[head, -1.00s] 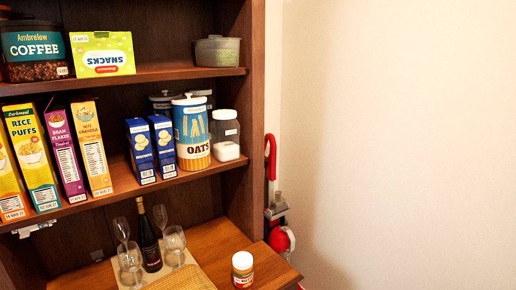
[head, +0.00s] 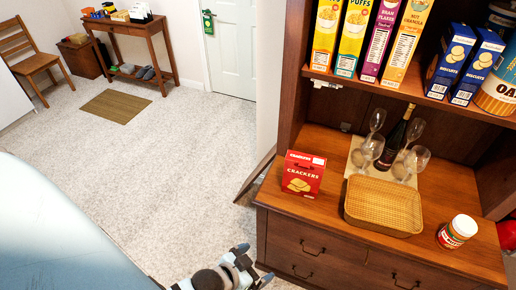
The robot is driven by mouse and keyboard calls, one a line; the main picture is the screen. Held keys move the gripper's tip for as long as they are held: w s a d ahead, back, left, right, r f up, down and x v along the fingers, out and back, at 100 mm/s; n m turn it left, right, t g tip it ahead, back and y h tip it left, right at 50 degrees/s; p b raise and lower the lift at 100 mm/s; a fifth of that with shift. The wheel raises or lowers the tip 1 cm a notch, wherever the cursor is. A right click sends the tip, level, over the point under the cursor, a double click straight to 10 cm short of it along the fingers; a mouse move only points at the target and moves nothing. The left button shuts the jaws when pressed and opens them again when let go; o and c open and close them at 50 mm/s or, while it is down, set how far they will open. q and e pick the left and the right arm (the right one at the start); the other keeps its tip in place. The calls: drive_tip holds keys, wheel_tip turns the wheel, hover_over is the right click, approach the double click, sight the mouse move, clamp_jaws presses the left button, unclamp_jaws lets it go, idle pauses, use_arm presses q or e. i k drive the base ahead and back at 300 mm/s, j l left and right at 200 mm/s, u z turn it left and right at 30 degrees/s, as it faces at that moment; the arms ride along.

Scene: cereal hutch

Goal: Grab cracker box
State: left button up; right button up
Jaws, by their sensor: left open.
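The red cracker box (head: 303,174) stands upright on the left end of the hutch's wooden counter (head: 315,217). My left gripper (head: 254,263) shows at the bottom of the head view, open and empty. It is below and to the left of the box, apart from it, in front of the cabinet's left side. My right gripper is not in view.
A wicker basket (head: 384,206) sits right of the box, with wine glasses and a dark bottle (head: 393,143) behind it. Cereal boxes (head: 353,38) fill the shelf above. Open carpet (head: 170,160) lies left of the hutch.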

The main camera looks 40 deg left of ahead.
sight(298, 180)
drive_tip(key=u, duration=0.65)
drive_tip(key=i+j+z, duration=0.1)
drive_tip(key=z, duration=0.25)
drive_tip(key=j+z, duration=0.35)
drive_tip(key=i+j+z, duration=0.1)
drive_tip(key=z, duration=0.25)
drive_tip(key=j+z, duration=0.35)
drive_tip(key=j, duration=0.8)
